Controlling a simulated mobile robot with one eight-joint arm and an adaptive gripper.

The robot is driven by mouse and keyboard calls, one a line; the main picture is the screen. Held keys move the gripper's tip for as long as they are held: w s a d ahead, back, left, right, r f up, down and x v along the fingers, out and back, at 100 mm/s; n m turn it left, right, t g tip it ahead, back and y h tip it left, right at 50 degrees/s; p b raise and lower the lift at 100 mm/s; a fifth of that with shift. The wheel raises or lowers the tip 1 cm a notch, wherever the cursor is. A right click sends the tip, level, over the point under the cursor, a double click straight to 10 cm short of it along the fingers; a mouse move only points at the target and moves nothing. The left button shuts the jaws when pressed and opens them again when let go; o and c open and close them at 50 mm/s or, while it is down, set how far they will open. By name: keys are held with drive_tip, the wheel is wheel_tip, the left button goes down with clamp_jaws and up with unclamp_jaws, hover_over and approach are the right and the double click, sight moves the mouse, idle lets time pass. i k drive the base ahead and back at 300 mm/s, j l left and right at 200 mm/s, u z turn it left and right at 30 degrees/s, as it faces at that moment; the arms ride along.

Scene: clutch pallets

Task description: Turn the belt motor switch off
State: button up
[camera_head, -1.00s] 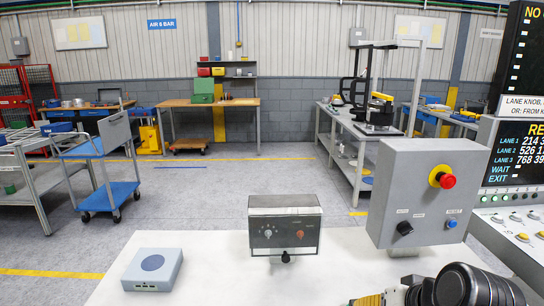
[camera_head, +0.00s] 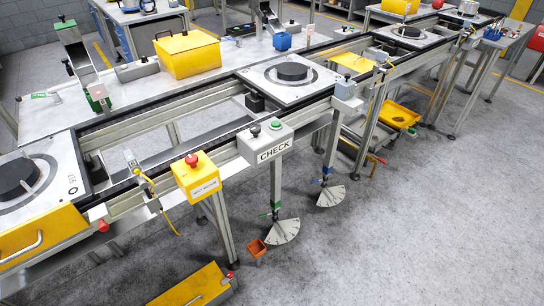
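A yellow box (camera_head: 197,178) labelled what looks like "BELT MOTOR" is fixed to the front rail of the conveyor, left of centre. A red knob (camera_head: 191,160) sits on its top; I cannot tell its switch position. My gripper is not in view.
A grey "CHECK" box (camera_head: 265,143) with a black and a green button is on the rail to the right. Pallets with black discs (camera_head: 292,72) sit on the conveyor. A yellow lidded box (camera_head: 187,54) stands behind it. Quadrant plates (camera_head: 283,231) hang below the rail. Grey floor (camera_head: 420,230) is clear at right.

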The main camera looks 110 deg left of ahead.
sight(192, 160)
drive_tip(key=u, duration=4.05)
